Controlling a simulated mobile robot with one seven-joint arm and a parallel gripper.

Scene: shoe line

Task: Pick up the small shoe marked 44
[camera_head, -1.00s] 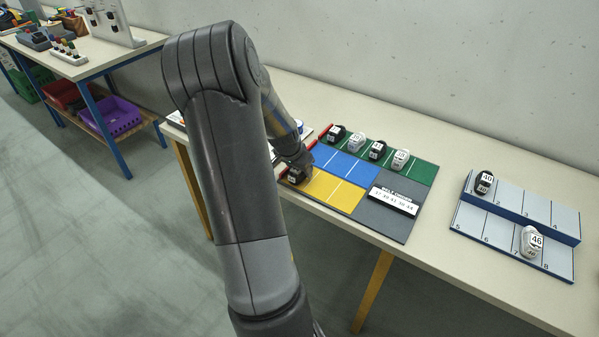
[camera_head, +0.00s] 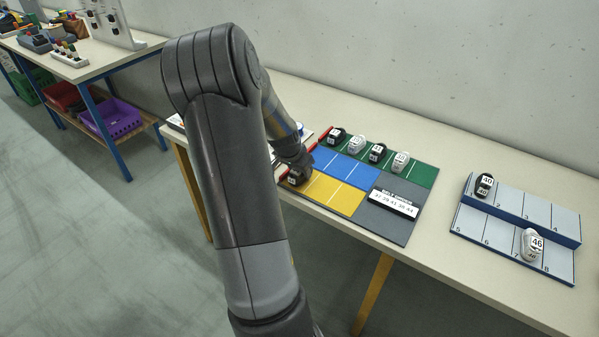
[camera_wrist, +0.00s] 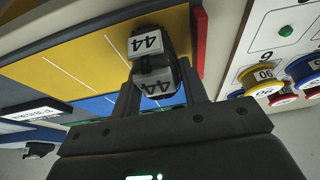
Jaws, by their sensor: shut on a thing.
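The small shoe marked 44 (camera_wrist: 152,62) is dark with white labels and sits between the fingers of my gripper (camera_wrist: 155,85) in the wrist view. My gripper is shut on it. In the head view my gripper (camera_head: 298,172) is at the left end of the yellow section of the mat, and the shoe (camera_head: 294,181) shows just below it, partly hidden by the fingers. I cannot tell whether the shoe touches the mat.
The mat (camera_head: 345,197) has green, blue, yellow and grey sections. Several small black and white shoes (camera_head: 377,152) stand on the green section. A stepped rack (camera_head: 515,262) at right holds shoes 40 (camera_head: 484,184) and 46 (camera_head: 531,246). A panel with coloured discs (camera_wrist: 285,45) lies beside the mat.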

